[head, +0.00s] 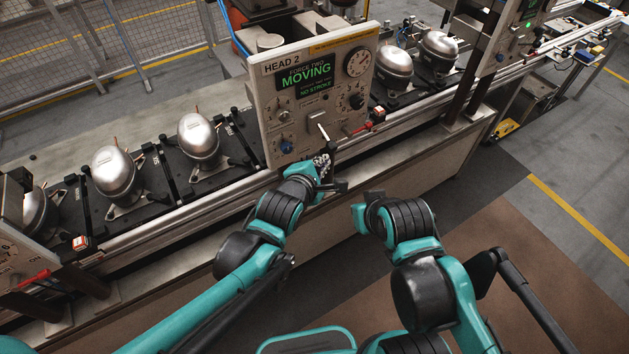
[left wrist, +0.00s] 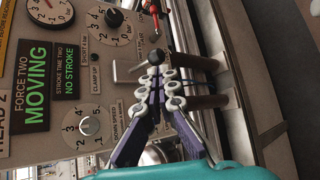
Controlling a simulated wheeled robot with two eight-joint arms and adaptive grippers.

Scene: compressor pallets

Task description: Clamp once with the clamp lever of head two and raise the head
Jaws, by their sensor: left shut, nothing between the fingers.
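The head two panel (head: 275,118) stands at the middle of the line; its display reads "FORCE TWO MOVING" and "NO STROKE". A silver lever (head: 322,131) sticks out low on the panel. My left gripper (head: 322,162) is just below the lever in the head view. In the left wrist view its fingertips (left wrist: 161,80) are shut and empty, close to the ball; contact cannot be told. My right gripper (head: 362,212) is low in front of the bench, its fingers unclear.
A red-handled lever (head: 360,128) sits right of the panel's silver lever. Silver compressors (head: 199,135) stand on black pallets along the line on both sides of the panel. A metal rail (head: 190,211) runs along the bench front. The floor before the bench is clear.

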